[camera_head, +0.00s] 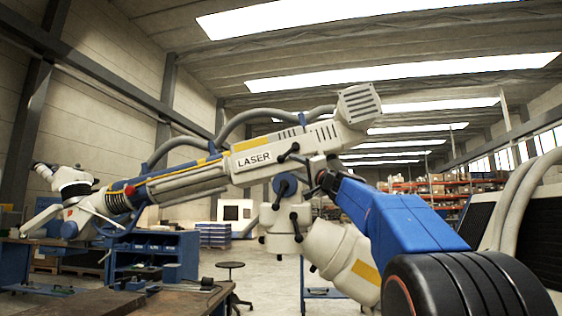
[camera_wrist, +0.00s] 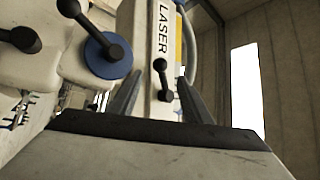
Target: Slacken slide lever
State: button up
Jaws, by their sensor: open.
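A long white instrument arm marked LASER (camera_head: 254,159) crosses the head view at a slant. A small black lever (camera_head: 289,152) sits on its side near the lettering. In the wrist view this black lever (camera_wrist: 161,80) stands on the white housing, between the two dark fingers of my open gripper (camera_wrist: 159,77). The fingers are apart on either side of it; I cannot tell whether either touches it. In the head view my gripper (camera_head: 314,168) is just right of the lever, partly hard to make out. Which lever is the slide lever is not labelled.
A blue disc with a black ball-ended lever (camera_wrist: 100,46) is left of the fingers. Another black knob (camera_wrist: 22,40) is at the far left. A white jointed body with knobs (camera_head: 280,228) hangs below the arm. A workbench (camera_head: 150,302) stands at lower left.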

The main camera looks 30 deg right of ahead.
aim_at(283, 160)
jog(key=x, duration=1.1)
grip_shut()
